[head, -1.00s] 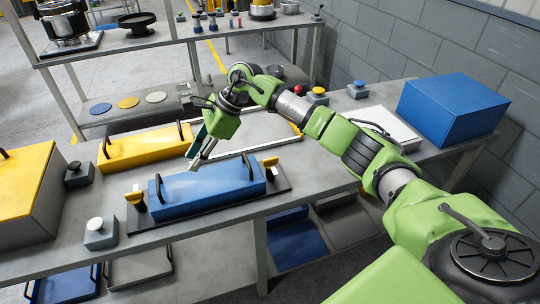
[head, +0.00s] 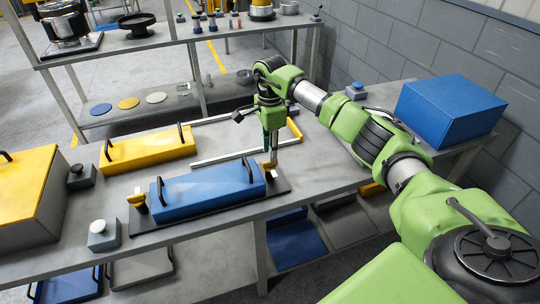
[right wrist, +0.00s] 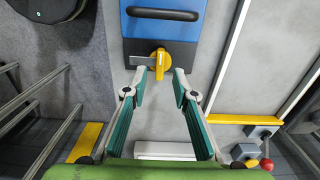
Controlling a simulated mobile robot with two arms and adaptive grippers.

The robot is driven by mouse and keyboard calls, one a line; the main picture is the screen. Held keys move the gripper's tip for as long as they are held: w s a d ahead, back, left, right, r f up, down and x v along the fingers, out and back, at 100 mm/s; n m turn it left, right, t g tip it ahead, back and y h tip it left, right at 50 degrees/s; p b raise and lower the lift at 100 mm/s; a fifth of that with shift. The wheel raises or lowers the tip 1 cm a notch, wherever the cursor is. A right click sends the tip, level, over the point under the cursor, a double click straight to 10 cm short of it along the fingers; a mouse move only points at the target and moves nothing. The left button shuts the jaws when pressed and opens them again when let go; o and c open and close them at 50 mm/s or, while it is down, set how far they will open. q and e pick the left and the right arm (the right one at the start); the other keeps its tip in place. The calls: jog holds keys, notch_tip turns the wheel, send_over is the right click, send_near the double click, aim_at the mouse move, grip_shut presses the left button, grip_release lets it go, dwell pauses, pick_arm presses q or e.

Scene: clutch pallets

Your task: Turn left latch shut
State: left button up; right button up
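A blue pallet (head: 208,190) with two black handles lies on a dark base plate on the grey table. The left yellow latch (head: 136,199) stands at its left end, with no gripper near it. The right yellow latch, at the other end, is partly hidden by my right gripper (head: 272,155) in the head view. In the right wrist view this latch (right wrist: 160,60) shows just beyond and between the fingertips, by the end of the pallet (right wrist: 150,22). My right gripper (right wrist: 161,80) is open and points down. Whether a finger touches the latch I cannot tell. My left gripper is not in view.
A yellow pallet (head: 147,150) lies behind the blue one. A yellow box (head: 25,185) and a grey button box (head: 103,235) are at the left. A blue box (head: 450,108) stands at the right. A pale frame (head: 225,158) lies behind the blue pallet.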

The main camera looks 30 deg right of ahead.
aim_at(272, 168)
jog(key=shift+f, duration=1.95)
grip_shut()
